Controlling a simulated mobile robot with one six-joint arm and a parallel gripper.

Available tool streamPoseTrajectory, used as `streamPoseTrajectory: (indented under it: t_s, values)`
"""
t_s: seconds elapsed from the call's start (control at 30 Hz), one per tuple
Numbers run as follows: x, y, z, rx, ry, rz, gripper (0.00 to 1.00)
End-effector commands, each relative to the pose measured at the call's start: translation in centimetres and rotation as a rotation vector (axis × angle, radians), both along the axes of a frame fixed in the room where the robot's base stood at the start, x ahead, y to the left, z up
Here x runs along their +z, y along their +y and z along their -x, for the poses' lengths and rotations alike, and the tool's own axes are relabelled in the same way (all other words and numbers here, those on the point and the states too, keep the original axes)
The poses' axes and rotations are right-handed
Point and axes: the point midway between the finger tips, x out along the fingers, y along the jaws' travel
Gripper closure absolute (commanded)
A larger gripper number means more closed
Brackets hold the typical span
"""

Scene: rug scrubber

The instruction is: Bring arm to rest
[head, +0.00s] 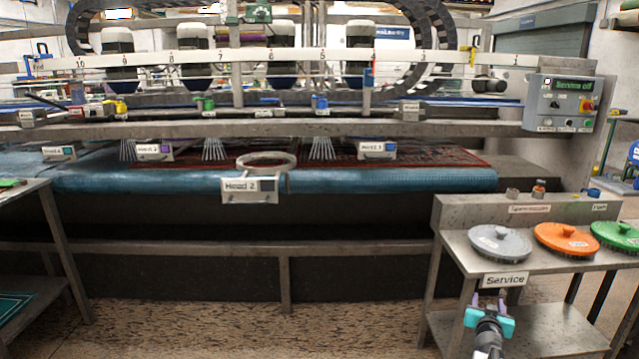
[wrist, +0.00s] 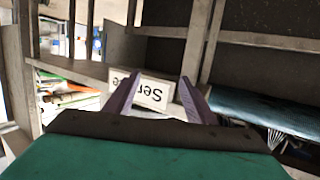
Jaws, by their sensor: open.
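My gripper (head: 488,300) is at the lower right of the head view, in front of the service table (head: 452,240). Its teal body and two purple fingers show there, pointing up and away. In the wrist view the two purple fingers (wrist: 158,100) stand apart with nothing between them. Beyond them is the white Service sign (wrist: 152,90), upside down in that view. The same sign hangs on the table's front edge in the head view (head: 505,280). I cannot tell the exact gap between the fingers and the sign.
A grey brush disc (head: 499,242), an orange one (head: 566,238) and a green one (head: 616,235) lie on the service table. The scrubber machine with its blue bed (head: 400,180) spans the back. Another table (head: 60,240) stands at left. The floor (head: 200,325) between is clear.

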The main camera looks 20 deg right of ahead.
Motion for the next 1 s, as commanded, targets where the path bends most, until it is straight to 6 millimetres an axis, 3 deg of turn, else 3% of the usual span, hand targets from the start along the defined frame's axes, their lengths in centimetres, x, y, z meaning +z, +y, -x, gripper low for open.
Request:
streamPoseTrajectory:
  t_s: [0.2,0.5,0.77,1.0]
  values:
    - [-7.6,6.5,-2.2,-0.01,0.136,-0.092,0.5]
    - [-18.0,16.7,-2.6,0.012,0.379,-0.221,0.5]
    - [-26.1,26.6,-0.4,0.074,0.624,-0.33,0.5]
    - [-32.3,36.0,3.8,0.162,0.869,-0.423,0.5]
